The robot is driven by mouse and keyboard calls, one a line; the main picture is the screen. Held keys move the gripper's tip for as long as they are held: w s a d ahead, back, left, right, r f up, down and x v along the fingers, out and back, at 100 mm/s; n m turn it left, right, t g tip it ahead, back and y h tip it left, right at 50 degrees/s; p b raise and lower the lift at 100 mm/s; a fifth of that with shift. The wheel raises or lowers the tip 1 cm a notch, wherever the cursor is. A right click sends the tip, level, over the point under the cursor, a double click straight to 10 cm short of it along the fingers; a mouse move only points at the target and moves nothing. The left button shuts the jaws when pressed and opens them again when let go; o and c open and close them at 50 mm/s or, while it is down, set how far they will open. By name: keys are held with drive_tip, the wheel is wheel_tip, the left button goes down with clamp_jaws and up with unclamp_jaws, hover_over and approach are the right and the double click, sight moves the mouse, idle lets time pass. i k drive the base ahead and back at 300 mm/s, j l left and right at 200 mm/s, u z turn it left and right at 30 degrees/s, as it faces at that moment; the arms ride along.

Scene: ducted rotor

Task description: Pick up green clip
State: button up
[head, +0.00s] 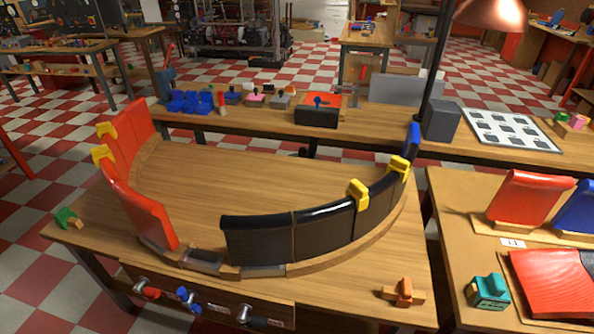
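A small green clip-like block (66,218) sits on the left corner of the main wooden table, with a brown piece beside it. A second, darker teal-green block (488,291) with a marked front face stands on the right table. I cannot tell for certain from this view which of the two is the green clip. Both stand apart from other parts' panels. My gripper is not in the head view.
The main table (230,170) carries a curved ring of red panels (143,215) and black panels (260,240) with yellow clips (358,194) on top. An orange clip (404,291) lies at front right.

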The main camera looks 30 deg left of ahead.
sight(65, 213)
drive_tip(key=u, duration=2.6)
